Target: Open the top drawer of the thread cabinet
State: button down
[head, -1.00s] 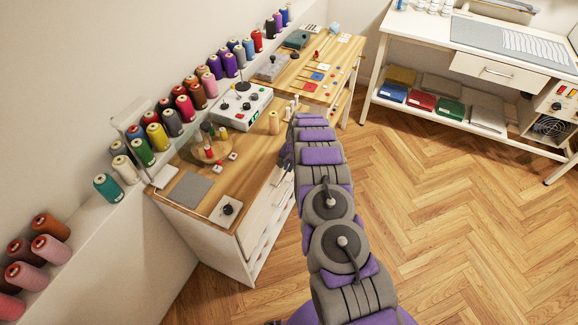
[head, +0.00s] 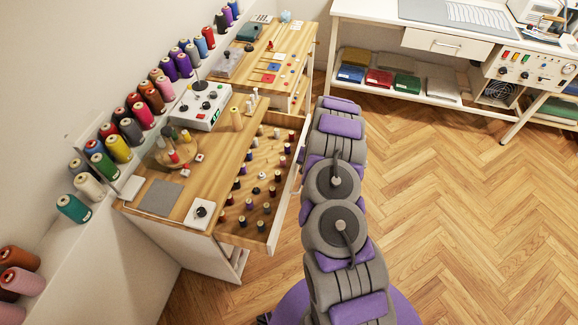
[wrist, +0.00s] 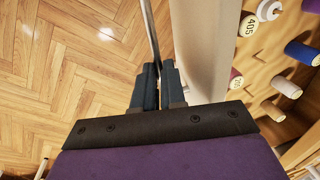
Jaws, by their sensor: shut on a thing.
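The thread cabinet (head: 180,220) has a wooden top and white sides. Its top drawer (head: 262,232) is pulled well out, and several small thread spools stand inside it. In the wrist view the drawer front (wrist: 205,50) runs up the picture, with spools (wrist: 285,85) to its right. My gripper (wrist: 158,78) is shut on the drawer handle (wrist: 151,35), a thin dark bar beside the drawer front. In the head view my arm hides the gripper and handle.
Large thread cones (head: 118,148) line the ledge along the wall. A control box (head: 198,105) and a grey pad (head: 160,197) sit on the cabinet top. A white table (head: 400,25) stands at the back. The herringbone floor (head: 440,200) to the right is clear.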

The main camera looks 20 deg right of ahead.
jog(key=shift+s+d, duration=0.65)
jog(key=shift+d, duration=0.2)
jog(key=shift+s+d, duration=0.6)
jog(key=shift+d, duration=0.25)
jog(key=c, duration=1.2)
grip_release()
notch_tip(320, 180, up, 17)
jog(key=s+d+p, duration=0.1)
jog(key=d+p, duration=0.1)
jog(key=p, duration=0.1)
jog(key=shift+s+d, duration=0.35)
jog(key=shift+d, duration=0.05)
